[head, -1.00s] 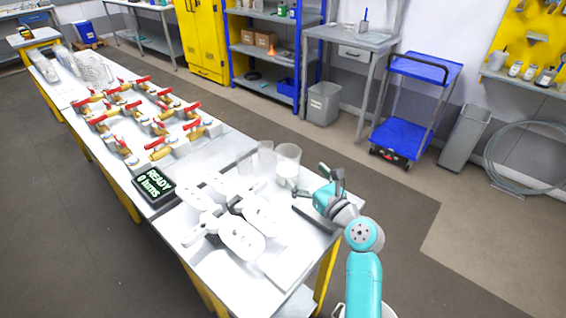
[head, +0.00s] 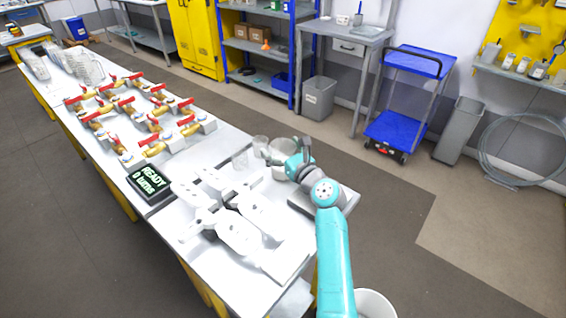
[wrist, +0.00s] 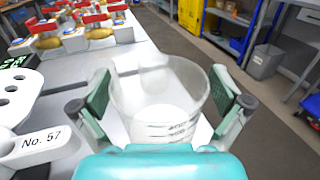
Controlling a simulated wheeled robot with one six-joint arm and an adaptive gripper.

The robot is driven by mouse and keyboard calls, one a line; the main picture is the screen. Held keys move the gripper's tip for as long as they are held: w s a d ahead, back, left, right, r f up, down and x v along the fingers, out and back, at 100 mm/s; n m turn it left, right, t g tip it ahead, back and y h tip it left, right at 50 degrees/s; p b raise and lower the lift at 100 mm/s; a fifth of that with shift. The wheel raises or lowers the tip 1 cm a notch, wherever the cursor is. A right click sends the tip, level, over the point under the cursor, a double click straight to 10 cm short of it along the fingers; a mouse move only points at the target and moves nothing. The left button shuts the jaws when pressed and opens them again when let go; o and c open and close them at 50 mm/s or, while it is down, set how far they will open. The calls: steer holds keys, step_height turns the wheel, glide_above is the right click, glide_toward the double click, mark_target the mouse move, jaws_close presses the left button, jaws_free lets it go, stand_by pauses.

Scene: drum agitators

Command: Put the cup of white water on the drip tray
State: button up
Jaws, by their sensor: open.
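The cup of white water is a clear beaker with graduation marks and white liquid low inside. It stands upright near the table's far right edge in the head view (head: 277,172) and fills the middle of the wrist view (wrist: 160,121). My gripper (head: 296,158) is open, with its two dark-padded fingers on either side of the cup in the wrist view (wrist: 165,105). I cannot tell whether the pads touch it. A flat grey slab with a dark edge (head: 303,203), possibly the drip tray, lies at the table's right end, partly hidden by my arm.
Clear empty-looking cups (head: 260,147) stand just left of the cup. White holed pieces (head: 238,235), one labelled No. 57 in the wrist view (wrist: 40,142), lie nearby. A black READY display (head: 149,183) and red-handled brass valves (head: 160,147) stand farther left.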

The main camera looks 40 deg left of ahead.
steer(key=c, duration=1.3)
steer(key=shift+c, duration=0.7)
steer(key=shift+r, duration=0.15)
